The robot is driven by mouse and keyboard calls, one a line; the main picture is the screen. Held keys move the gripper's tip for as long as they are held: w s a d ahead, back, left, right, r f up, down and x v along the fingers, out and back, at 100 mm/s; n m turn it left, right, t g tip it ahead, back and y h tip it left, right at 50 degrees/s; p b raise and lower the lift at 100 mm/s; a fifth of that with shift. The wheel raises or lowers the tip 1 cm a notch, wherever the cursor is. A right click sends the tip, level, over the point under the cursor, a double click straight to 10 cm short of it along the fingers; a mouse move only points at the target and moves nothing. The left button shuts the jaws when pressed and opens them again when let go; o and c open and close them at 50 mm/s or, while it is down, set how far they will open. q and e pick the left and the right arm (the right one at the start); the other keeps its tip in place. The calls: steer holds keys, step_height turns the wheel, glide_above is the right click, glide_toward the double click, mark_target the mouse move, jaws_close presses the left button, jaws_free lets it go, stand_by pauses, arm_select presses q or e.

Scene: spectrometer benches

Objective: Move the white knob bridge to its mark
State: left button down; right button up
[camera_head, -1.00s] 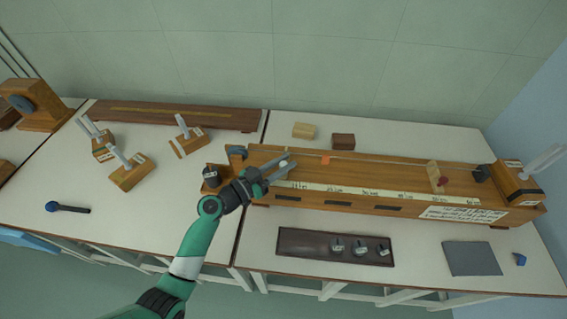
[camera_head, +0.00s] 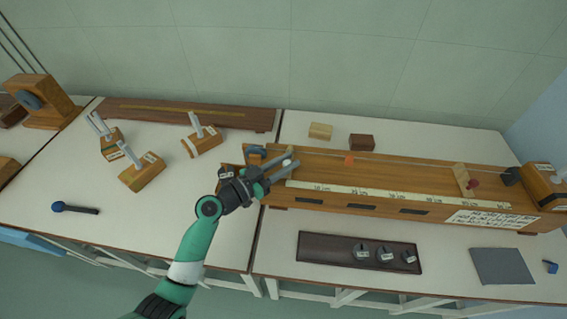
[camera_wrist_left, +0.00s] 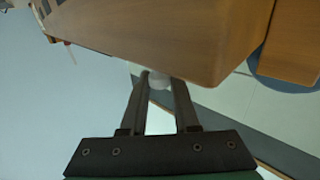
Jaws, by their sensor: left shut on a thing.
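My left gripper (camera_head: 292,160) is over the left end of the long wooden string instrument (camera_head: 400,176). In the left wrist view its fingers (camera_wrist_left: 160,82) are shut on a round white knob (camera_wrist_left: 158,80), close beside a large wooden surface (camera_wrist_left: 190,35). I take this to be the white knob bridge's knob; the bridge's body is mostly hidden behind the gripper in the head view. An orange tab (camera_head: 348,160) sits on the instrument to the right of the gripper. My right gripper is not in view.
A wooden bridge with a red knob (camera_head: 463,180) stands toward the instrument's right end. A printed scale (camera_head: 390,194) runs along the front. A dark tray (camera_head: 325,247) with several weights lies in front. Two small blocks (camera_head: 320,131) lie behind. Wooden stands (camera_head: 141,172) occupy the left bench.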

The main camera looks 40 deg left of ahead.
arm_select(q)
steer(key=c, duration=1)
jaws_free()
steer(key=shift+a+f, duration=0.1)
steer(key=shift+a, duration=0.05)
steer(key=shift+c, duration=0.2)
steer(key=o, duration=0.4)
steer(key=shift+a, duration=0.1)
steer(key=p+v, duration=0.1)
steer(key=v, duration=1)
steer(key=shift+s, duration=0.3)
